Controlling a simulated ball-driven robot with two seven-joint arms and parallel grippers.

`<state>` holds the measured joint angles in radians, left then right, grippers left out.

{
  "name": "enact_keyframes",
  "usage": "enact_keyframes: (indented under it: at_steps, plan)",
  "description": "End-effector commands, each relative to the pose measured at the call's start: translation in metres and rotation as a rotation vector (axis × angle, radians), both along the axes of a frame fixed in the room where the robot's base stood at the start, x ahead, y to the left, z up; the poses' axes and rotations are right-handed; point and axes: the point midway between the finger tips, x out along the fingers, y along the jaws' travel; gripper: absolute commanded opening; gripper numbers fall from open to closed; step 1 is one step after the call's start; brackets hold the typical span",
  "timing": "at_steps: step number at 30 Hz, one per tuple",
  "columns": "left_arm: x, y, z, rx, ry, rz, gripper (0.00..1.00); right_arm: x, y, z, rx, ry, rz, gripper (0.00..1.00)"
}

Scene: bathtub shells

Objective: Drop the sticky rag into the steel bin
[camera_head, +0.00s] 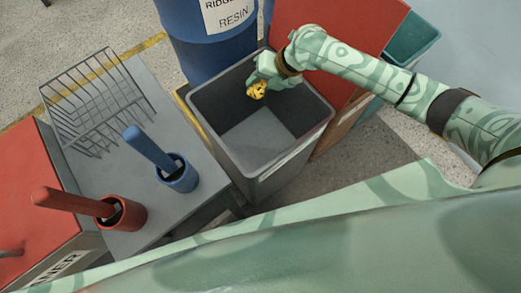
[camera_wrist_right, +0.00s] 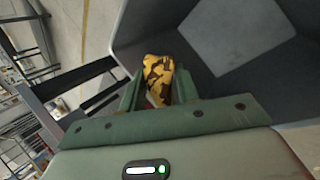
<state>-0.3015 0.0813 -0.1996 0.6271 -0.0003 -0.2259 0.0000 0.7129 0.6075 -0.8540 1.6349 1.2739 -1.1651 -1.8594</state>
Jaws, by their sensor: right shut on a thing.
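The sticky rag (camera_head: 257,90) is a small crumpled yellow cloth with dark patches. The right wrist view shows the rag (camera_wrist_right: 158,78) between the green fingers of the gripper (camera_wrist_right: 157,92), with the bin's inner wall and floor (camera_wrist_right: 238,37) beyond. My left gripper is not in view.
A blue resin drum (camera_head: 208,45) stands behind the bin. Left of it, a grey table (camera_head: 140,236) carries a wire rack (camera_head: 95,105), a blue pot with a blue-handled tool (camera_head: 178,174) and a red pot with a red-handled tool (camera_head: 124,214). A red-topped cabinet is behind my arm.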

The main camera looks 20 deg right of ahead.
Motion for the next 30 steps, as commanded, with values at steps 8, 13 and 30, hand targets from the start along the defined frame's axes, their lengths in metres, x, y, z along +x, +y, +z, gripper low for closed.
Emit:
enact_keyframes:
  at_steps: [8, 13, 30]
  plan:
    - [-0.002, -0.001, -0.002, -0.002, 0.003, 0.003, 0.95, -0.002, -0.020, -0.020, 0.000, -0.001, 0.057, 0.01]
    - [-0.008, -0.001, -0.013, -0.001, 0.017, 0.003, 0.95, -0.003, -0.020, -0.040, -0.001, 0.002, 0.059, 0.01]
    - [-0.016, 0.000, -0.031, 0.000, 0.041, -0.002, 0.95, -0.002, -0.019, -0.071, -0.002, -0.004, 0.059, 0.01]
